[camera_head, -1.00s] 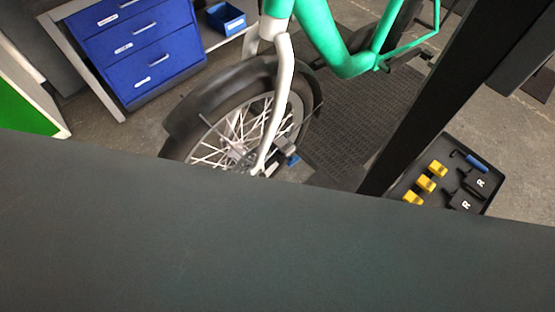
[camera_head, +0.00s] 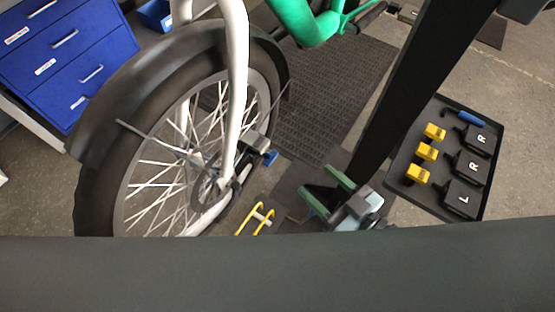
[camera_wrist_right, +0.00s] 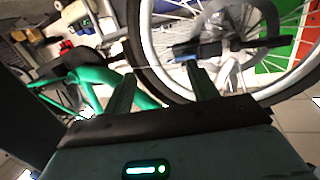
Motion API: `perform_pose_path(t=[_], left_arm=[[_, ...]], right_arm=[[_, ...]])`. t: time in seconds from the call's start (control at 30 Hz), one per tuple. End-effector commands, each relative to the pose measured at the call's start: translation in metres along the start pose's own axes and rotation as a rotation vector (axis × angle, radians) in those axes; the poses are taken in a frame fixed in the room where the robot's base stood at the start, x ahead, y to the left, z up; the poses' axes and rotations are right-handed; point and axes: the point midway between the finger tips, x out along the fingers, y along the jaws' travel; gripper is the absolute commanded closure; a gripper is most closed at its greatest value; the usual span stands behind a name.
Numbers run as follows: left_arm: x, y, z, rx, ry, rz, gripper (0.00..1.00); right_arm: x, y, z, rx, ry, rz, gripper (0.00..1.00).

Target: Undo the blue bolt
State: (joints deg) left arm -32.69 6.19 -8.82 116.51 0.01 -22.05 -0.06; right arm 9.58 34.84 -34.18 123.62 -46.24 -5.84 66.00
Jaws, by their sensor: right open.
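The blue bolt (camera_head: 270,157) is at the end of a dark part beside the front wheel's hub, next to the lower end of the white fork (camera_head: 236,95). In the right wrist view the blue bolt (camera_wrist_right: 185,57) shows just beyond the tip of one finger. My right gripper (camera_head: 314,181), with green fingers, is open and empty, to the right of and below the bolt in the head view. It also shows in the right wrist view (camera_wrist_right: 160,73), apart from the bolt as far as I can tell. My left gripper is not in view.
A dark tray (camera_head: 397,186) at right holds yellow blocks, black lettered blocks and a blue-handled tool. A black post (camera_head: 405,110) stands between tray and wheel. A yellow looped object (camera_head: 257,218) is below the hub. Blue drawers (camera_head: 62,55) stand at left.

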Motion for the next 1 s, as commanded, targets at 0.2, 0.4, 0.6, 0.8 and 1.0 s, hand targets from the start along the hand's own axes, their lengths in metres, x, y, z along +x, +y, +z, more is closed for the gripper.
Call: perform_pose_path(t=[0.2,0.4,0.6,0.8,1.0], left_arm=[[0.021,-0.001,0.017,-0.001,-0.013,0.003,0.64],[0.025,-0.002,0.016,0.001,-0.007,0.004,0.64],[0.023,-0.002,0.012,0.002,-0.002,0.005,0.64],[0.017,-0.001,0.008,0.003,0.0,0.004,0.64],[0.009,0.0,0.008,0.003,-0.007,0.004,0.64]], right_arm=[[0.014,-0.013,-0.012,-0.058,0.066,-0.196,0.42],[0.015,-0.018,-0.017,-0.073,0.074,-0.258,0.42],[0.017,-0.019,-0.019,-0.072,0.075,-0.261,0.42],[0.033,-0.022,-0.023,-0.073,0.078,-0.259,0.42],[0.062,-0.03,-0.026,-0.074,0.079,-0.259,0.42]])
